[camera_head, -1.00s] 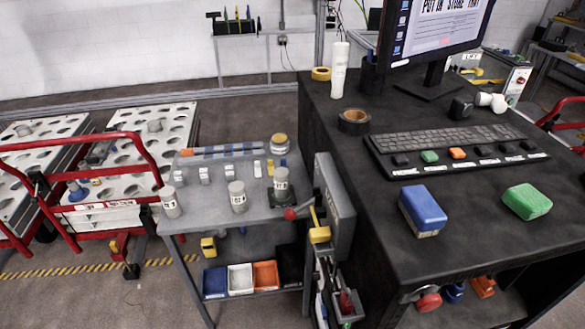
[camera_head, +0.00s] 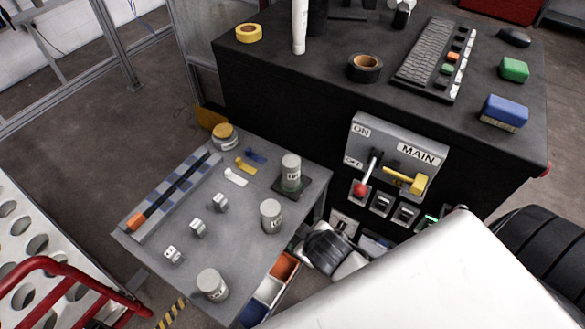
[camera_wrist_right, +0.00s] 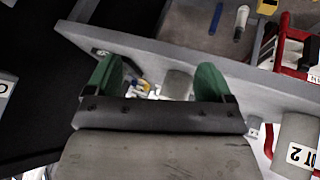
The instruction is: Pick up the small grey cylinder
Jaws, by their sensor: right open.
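Three small grey cylinders with labels stand upright on the grey side table (camera_head: 225,255) in the head view. One cylinder (camera_head: 291,168) is on a dark pad, one cylinder (camera_head: 271,215) is in the middle, and one cylinder (camera_head: 212,284) is near the front edge. I cannot tell which one the task names. In the right wrist view my right gripper (camera_wrist_right: 156,80) has its green fingers apart, with nothing held. A plain grey cylindrical shape (camera_wrist_right: 177,84) shows beyond, near the right finger. A labelled cylinder (camera_wrist_right: 297,143) is at lower right. My left gripper is not in view.
Several white blocks and a jar (camera_head: 224,137) share the side table. Red cart rails (camera_head: 60,280) are at lower left.

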